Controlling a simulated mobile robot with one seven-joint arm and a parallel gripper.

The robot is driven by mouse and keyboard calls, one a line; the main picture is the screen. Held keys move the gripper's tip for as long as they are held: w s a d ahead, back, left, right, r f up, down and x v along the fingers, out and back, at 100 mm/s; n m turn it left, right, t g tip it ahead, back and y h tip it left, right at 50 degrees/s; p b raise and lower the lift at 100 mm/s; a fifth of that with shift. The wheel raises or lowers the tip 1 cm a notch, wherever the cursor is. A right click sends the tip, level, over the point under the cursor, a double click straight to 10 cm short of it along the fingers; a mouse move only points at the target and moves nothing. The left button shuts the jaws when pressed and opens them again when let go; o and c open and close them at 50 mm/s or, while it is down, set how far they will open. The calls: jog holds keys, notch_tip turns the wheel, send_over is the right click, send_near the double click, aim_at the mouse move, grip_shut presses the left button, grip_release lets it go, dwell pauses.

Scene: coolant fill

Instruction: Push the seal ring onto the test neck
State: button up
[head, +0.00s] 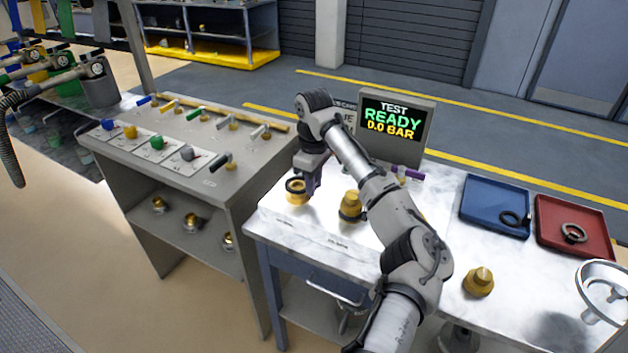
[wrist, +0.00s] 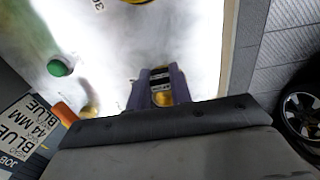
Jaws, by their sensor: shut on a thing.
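My gripper (head: 312,184) is at the left end of the white-topped bench, pointing down, its purple fingers shut on a dark seal ring (head: 296,185). The ring is at the top of a brass neck (head: 297,198). I cannot tell whether it is seated around the neck or just resting at its top. In the wrist view, the purple fingers (wrist: 158,88) have dark ring material and a brass patch (wrist: 163,99) between them. My gripper body hides the rest of the neck there.
A second brass fitting (head: 350,207) stands just right of my gripper, and another (head: 479,282) further right. A test screen (head: 394,120) reads READY, 0.0 BAR. A blue tray (head: 480,190) and a red tray (head: 560,210) hold rings. A valve cabinet (head: 215,180) stands left.

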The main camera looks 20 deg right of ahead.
jog(key=shift+f+b, duration=0.5)
jog(key=shift+f, duration=1.1)
jog(key=o, duration=1)
jog(key=shift+c, duration=0.2)
notch_tip(320, 180, up, 14)
jog(key=b, duration=0.1)
jog(key=shift+f, duration=0.1)
